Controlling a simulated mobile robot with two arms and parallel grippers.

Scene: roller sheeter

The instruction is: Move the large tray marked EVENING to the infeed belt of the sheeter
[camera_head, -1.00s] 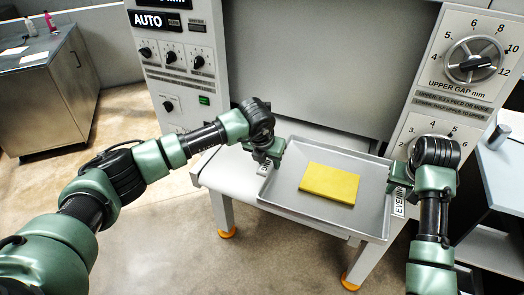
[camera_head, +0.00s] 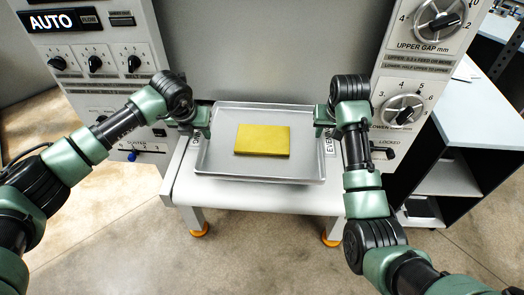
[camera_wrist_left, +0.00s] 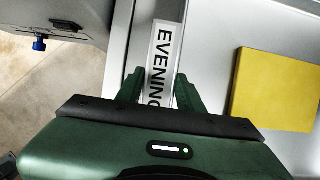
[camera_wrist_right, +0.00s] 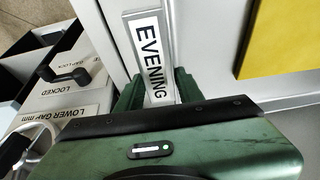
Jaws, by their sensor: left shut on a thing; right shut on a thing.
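The large grey metal tray (camera_head: 215,150) carries a flat yellow slab (camera_head: 262,140). The tray is over the white infeed belt (camera_head: 262,197) at the front of the sheeter, roughly square to it; I cannot tell whether it touches the belt. My left gripper (camera_head: 203,120) is shut on the tray's left side, at an EVENING label (camera_wrist_left: 163,62) in the left wrist view. My right gripper (camera_head: 321,121) is shut on the right side, at another EVENING label (camera_wrist_right: 150,55) in the right wrist view. The fingertips are partly hidden.
The sheeter's left panel (camera_head: 100,45) has an AUTO sign and several knobs. Its right panel (camera_head: 400,75) has gap dials and a lever marked LOCKED (camera_wrist_right: 65,75). A pale-topped shelf unit (camera_head: 470,125) stands at the right. The floor in front is clear.

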